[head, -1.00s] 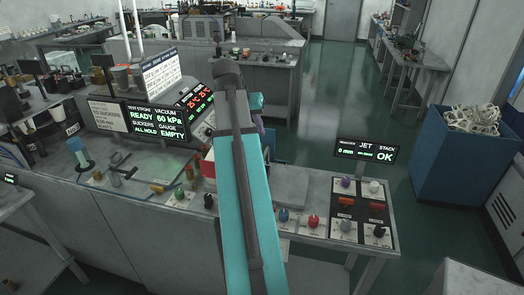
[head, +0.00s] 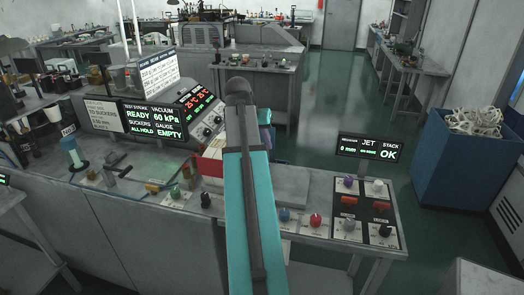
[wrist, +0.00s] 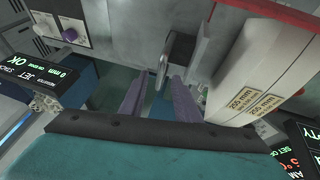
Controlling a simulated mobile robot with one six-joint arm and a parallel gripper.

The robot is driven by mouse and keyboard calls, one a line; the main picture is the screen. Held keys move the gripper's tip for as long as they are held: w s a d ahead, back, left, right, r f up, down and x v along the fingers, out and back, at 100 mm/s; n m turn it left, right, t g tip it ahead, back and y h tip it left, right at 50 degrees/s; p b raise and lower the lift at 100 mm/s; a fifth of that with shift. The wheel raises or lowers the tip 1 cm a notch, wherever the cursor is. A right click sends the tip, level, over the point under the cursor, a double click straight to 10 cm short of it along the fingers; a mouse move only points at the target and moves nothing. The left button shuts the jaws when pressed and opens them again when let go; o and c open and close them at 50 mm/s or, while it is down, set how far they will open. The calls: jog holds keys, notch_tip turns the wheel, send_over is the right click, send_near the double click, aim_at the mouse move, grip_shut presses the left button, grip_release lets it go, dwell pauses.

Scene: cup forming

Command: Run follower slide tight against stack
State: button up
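In the wrist view my gripper (wrist: 157,84) shows two purple fingers standing apart, with nothing clamped between them. A grey rounded metal handle (wrist: 178,48) lies just beyond the fingertips, its lower end in line with the gap; I cannot tell whether it touches them. It may belong to the follower slide. A thin pale upright plate (wrist: 200,48) stands right of it.
A jet and stack display (head: 368,148) reads OK and 0 mm above the knob panel (head: 362,212). A vacuum display (head: 152,119) reads 60 kPa, gauge empty. A red part (head: 207,166) is left of my arm. A blue bin (head: 458,165) stands right, with open floor (head: 335,105) behind.

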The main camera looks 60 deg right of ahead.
jog(key=shift+b+x, duration=0.35)
jog(key=shift+x, duration=0.5)
grip_shut()
